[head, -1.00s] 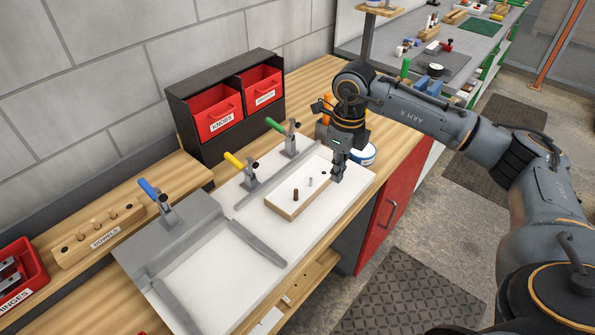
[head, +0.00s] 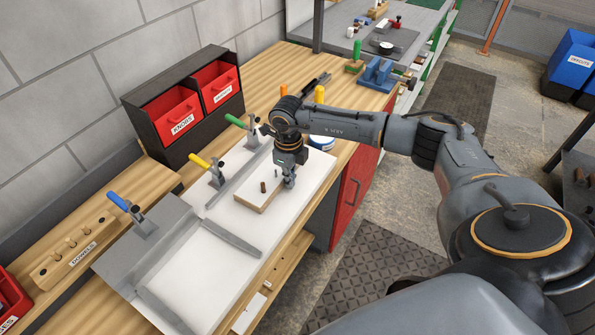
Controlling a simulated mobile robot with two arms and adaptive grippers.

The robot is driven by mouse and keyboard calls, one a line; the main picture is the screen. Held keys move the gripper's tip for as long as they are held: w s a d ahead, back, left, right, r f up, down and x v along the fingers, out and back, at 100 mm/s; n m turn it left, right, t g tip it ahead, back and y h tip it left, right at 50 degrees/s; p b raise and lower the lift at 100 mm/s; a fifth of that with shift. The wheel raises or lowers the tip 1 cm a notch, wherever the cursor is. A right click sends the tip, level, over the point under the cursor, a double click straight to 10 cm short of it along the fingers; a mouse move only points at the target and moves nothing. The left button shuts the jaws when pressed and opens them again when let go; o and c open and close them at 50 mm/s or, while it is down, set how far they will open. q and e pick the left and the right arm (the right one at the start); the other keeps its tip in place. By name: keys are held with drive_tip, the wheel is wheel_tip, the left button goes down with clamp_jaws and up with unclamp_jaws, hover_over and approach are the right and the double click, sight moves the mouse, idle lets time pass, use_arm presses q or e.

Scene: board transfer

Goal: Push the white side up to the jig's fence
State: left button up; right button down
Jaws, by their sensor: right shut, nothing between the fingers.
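The white side (head: 253,195) is a flat white board with a light wood edge, lying on the white jig bed. A brown dowel and a small pale pin stand up from it. The jig's grey fence (head: 228,187) runs along its left, with a narrow white strip between them. My right gripper (head: 289,184) is shut and empty, pointing down at the board's right long edge. It hides part of that edge, and I cannot tell whether it touches. My left gripper is out of view.
Yellow-handled (head: 214,172) and green-handled (head: 251,136) clamps stand behind the fence. A grey-barred corner frame (head: 231,239) lies at the near left, with a blue-handled clamp (head: 136,214) behind. The black cabinet with red drawers (head: 172,112) stands against the wall. A white round tub (head: 322,143) is behind my arm.

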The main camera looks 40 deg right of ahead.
sight(278, 177)
drive_tip(key=shift+w, duration=0.15)
drive_tip(key=shift+w+a+f+b, duration=0.15)
drive_tip(key=shift+w+b, duration=0.1)
drive_tip(key=shift+b, duration=0.15)
drive_tip(key=shift+w+a+b, duration=0.35)
drive_tip(key=shift+w+b, duration=0.25)
drive_tip(key=shift+w, duration=0.05)
drive_tip(key=shift+w+a+b, duration=0.35)
drive_tip(key=shift+w+b, duration=0.25)
drive_tip(key=shift+w, duration=0.15)
drive_tip(key=shift+r, duration=0.2)
